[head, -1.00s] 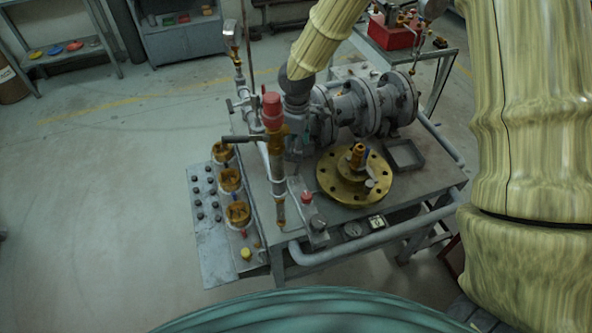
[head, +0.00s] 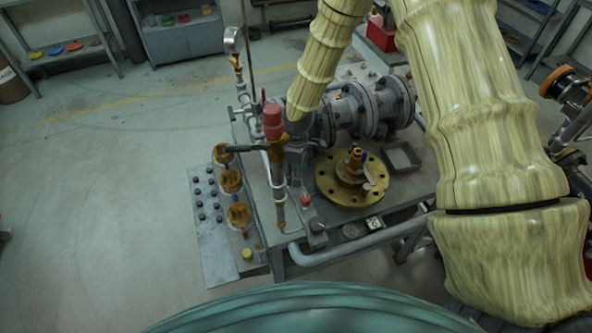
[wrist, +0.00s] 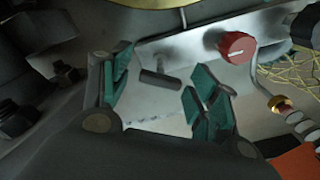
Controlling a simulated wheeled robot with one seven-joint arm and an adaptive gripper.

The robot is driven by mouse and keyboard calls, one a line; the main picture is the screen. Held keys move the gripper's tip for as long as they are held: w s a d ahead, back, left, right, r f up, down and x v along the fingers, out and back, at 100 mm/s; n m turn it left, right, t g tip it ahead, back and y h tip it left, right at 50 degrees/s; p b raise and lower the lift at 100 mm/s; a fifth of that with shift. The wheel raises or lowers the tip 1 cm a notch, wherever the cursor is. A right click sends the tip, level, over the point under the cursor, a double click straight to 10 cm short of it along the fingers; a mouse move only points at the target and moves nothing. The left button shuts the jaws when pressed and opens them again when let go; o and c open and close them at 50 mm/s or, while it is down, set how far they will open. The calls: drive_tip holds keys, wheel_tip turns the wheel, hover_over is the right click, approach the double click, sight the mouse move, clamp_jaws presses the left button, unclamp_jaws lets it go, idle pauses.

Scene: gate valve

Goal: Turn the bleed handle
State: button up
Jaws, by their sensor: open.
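My gripper (wrist: 161,88) is open and empty, with green-padded fingers spread apart in the wrist view. A small grey T-shaped handle (wrist: 160,78) shows in the gap between the fingers, on a pale metal surface. It looks like the bleed handle; I cannot tell whether the fingers touch it. A red knob (wrist: 237,46) is to its right, and likely the same red knob (head: 306,201) shows in the head view. In the head view my gripper (head: 297,172) points down behind the red-capped upright valve (head: 273,122), and its fingertips are not clear.
The brass flange (head: 352,178) lies on the bench (head: 335,215) to the right of my gripper. The grey flanged pipe (head: 358,108) stands behind. A curved pipe and fitting (wrist: 281,105) are close on the right in the wrist view.

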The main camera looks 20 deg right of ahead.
drive_tip(key=shift+f, duration=0.3)
drive_tip(key=c, duration=1)
drive_tip(key=shift+m, duration=0.3)
drive_tip(key=m+b, duration=0.2)
drive_tip(key=m, duration=0.2)
drive_tip(key=shift+m, duration=0.4)
drive_tip(key=m+b, duration=0.2)
drive_tip(key=m, duration=0.3)
drive_tip(key=shift+m, duration=0.4)
